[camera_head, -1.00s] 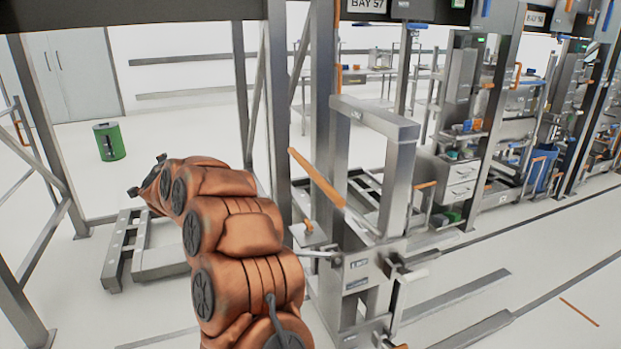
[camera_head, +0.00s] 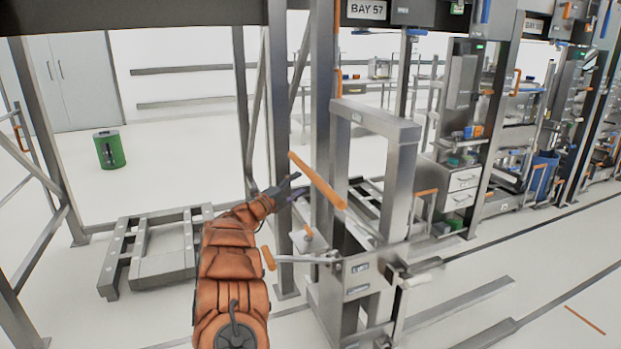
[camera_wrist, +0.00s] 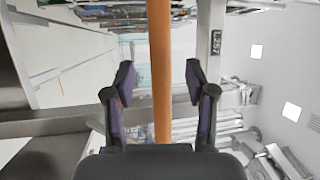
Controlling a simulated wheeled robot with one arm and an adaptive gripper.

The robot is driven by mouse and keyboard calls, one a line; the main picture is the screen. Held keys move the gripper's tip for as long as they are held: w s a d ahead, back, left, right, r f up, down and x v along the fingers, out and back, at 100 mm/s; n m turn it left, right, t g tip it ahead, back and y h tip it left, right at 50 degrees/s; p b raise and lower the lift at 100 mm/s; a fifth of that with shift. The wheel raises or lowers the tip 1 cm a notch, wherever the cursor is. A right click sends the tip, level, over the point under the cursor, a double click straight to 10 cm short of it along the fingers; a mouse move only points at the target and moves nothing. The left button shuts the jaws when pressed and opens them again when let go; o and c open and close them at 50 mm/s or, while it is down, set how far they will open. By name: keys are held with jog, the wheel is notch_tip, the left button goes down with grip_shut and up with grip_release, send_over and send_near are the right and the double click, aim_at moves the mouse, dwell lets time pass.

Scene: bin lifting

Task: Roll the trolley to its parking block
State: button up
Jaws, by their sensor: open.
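A grey steel lift trolley (camera_head: 358,280) with an upright frame stands at the centre of the head view, below the BAY 57 sign. A long orange bar (camera_head: 318,181) slants across its left side. My gripper (camera_head: 296,184) is open beside the bar's upper part. In the wrist view, the orange bar (camera_wrist: 160,50) runs between my open fingers (camera_wrist: 160,88), and I see no grip on it. A shorter orange-ended lever (camera_head: 268,258) sticks out left from the trolley, close to my arm. I cannot tell which thing is the parking block.
A low grey steel frame (camera_head: 165,262) lies on the floor at left. Rack posts (camera_head: 278,130) stand close to my gripper. A green bin (camera_head: 110,150) is further back. Grey floor rails (camera_head: 460,305) run at right. Open white floor (camera_head: 160,190) lies at left.

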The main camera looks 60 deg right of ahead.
aim_at(310, 176)
jog(key=shift+p+x, duration=0.55)
jog(key=shift+x, duration=2.85)
jog(key=shift+c, duration=0.5)
grip_shut()
jog(key=shift+a, duration=0.15)
jog(key=shift+w, duration=0.15)
